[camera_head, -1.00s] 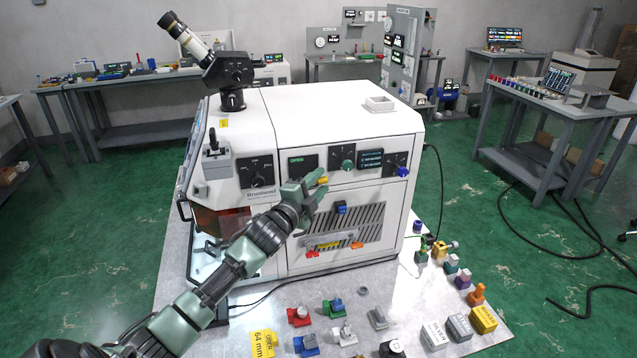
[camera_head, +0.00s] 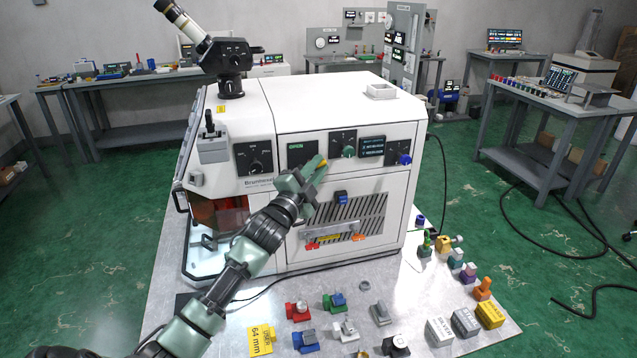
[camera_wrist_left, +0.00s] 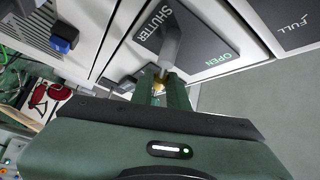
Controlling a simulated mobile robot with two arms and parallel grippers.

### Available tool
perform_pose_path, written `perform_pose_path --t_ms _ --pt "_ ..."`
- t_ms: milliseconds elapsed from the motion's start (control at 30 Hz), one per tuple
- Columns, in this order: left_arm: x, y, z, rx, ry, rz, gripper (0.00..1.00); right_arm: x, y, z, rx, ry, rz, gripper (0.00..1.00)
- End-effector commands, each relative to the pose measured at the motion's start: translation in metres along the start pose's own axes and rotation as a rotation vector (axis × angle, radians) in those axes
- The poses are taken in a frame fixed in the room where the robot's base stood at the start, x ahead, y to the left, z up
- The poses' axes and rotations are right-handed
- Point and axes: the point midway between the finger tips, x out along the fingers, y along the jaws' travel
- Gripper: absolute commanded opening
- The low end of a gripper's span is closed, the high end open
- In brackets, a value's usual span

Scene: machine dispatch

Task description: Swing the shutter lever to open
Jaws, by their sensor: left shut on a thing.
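The shutter panel (camera_head: 302,153) is a dark plate on the machine's front, with green OPEN lettering. In the left wrist view the shutter panel (camera_wrist_left: 205,50) reads SHUTTER and OPEN, and the grey lever (camera_wrist_left: 172,38) crosses it down to a yellow tip (camera_wrist_left: 160,77). In the head view the yellow tip (camera_head: 323,163) shows at the fingers' ends. My left gripper (camera_head: 315,170) is shut on the lever's end, just below and right of the panel. In the wrist view its fingers (camera_wrist_left: 164,92) hide part of the tip. My right gripper is not in view.
The white machine (camera_head: 340,110) carries a green knob (camera_head: 348,152), a dark dial (camera_head: 254,157) and a blue knob (camera_head: 404,159) near the lever. A vented panel (camera_head: 345,218) is below. Several small coloured parts lie on the grey table (camera_head: 400,300) in front.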

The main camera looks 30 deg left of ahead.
Motion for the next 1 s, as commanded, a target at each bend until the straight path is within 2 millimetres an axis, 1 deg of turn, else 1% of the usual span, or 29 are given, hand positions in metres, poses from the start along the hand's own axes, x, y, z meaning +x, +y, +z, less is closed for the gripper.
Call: perform_pose_path --t_ms 33,500,800,1000 --pt "-0.002 0.008 0.004 -0.036 0.008 -0.034 0.00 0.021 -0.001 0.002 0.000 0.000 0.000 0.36" --pt "-0.007 -0.009 0.006 -0.359 0.077 -0.339 0.00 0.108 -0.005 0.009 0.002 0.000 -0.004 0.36" --pt "-0.013 -0.018 0.009 -0.562 0.120 -0.527 0.00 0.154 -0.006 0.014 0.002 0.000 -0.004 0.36" --pt "-0.016 -0.023 0.011 -0.673 0.144 -0.632 0.00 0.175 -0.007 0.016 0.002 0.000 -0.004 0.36"
